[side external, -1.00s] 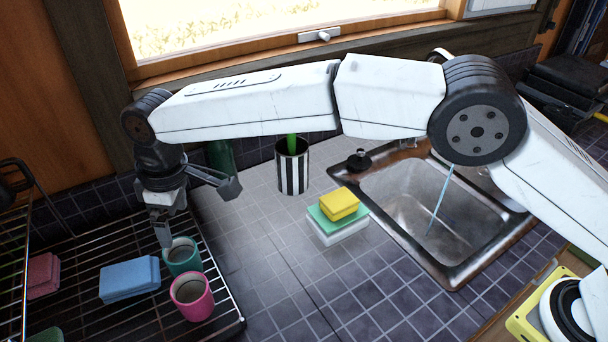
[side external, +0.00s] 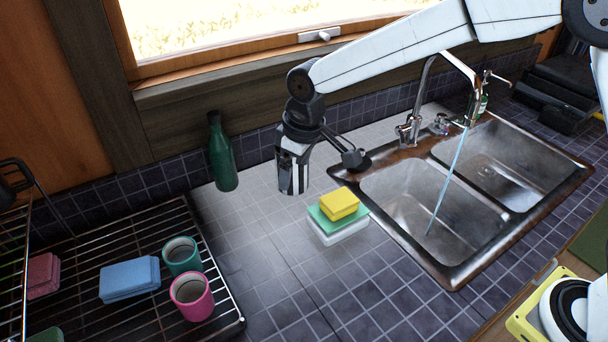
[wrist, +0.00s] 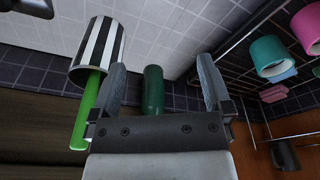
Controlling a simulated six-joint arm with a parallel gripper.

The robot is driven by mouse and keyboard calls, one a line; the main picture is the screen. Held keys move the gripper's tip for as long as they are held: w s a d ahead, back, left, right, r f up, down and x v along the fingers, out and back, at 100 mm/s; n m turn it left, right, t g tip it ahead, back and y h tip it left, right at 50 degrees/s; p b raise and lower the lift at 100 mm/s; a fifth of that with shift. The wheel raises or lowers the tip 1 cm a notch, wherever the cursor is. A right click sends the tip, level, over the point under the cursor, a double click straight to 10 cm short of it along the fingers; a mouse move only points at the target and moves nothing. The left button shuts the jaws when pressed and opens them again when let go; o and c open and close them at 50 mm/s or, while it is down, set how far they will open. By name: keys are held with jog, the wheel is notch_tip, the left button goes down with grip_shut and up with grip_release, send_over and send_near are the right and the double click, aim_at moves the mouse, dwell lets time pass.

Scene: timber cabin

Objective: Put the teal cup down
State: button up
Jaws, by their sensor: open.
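The teal cup (side external: 181,256) stands upright on the wire drying rack (side external: 92,318) in the side view, behind a pink cup (side external: 192,300). It also shows at the right of the wrist view (wrist: 268,58). My gripper (side external: 292,160) is well to the right of the teal cup, over the counter, in front of the striped holder. In the wrist view its two fingers (wrist: 162,78) are apart, with nothing held between them. A green bottle shows beyond the gap.
The black-and-white striped holder (wrist: 97,50), with a green handle in it, is close beside one finger. The green bottle (side external: 222,155) stands by the wall. Stacked sponges (side external: 338,215) sit before the sink (side external: 410,205), where water runs. A blue sponge (side external: 130,279) lies on the rack.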

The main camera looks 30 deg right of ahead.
jog(key=s+d+f+m, duration=0.2)
jog(key=s+d+m, duration=0.1)
jog(key=s+d, duration=0.6)
jog(key=s+d+f+m+h, duration=0.1)
jog(key=s+d+f+m, duration=0.1)
jog(key=s+d, duration=0.7)
jog(key=d+m, duration=0.1)
jog(key=d, duration=0.1)
jog(key=shift+s+d+f+t, duration=0.35)
jog(key=shift+s+d+t, duration=0.05)
